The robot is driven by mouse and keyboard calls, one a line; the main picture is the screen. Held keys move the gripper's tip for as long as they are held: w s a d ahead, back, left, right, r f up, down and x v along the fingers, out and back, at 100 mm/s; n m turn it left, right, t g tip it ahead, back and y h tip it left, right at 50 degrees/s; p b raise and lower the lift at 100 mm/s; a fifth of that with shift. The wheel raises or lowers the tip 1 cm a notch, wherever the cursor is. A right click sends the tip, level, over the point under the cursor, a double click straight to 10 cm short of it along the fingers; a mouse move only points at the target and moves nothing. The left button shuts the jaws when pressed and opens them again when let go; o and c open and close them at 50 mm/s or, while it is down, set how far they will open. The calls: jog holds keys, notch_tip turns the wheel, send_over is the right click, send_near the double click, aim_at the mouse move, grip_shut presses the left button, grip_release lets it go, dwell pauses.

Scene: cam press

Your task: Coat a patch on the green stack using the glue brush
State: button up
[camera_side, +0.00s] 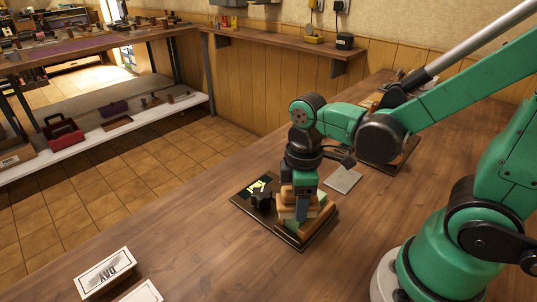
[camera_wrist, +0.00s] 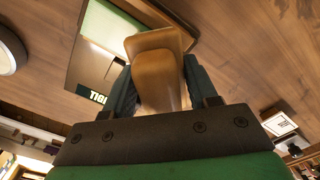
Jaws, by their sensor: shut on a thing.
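My gripper (camera_side: 302,203) points down over a dark press base (camera_side: 296,243) on the bench. In the wrist view my gripper (camera_wrist: 160,85) is shut on a tan wooden piece (camera_wrist: 155,45) with a broad end. It may be the glue brush; no bristles show. The green stack (camera_side: 325,212) shows beside the gripper among tan wooden parts, largely hidden by it. A flat green surface (camera_wrist: 102,38) lies to the left of the held piece in the wrist view. Whether the held piece touches the stack I cannot tell.
A black knob (camera_side: 262,193) and a yellow-lettered label stand at the base's left end. A grey sheet (camera_side: 343,180) lies behind it. A framed "DAY" card (camera_side: 104,272) is at the lower left. The bench between is clear. Another board (camera_side: 402,157) lies behind my arm.

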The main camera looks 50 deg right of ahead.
jog(key=shift+d, duration=4.15)
notch_tip(320, 180, up, 8)
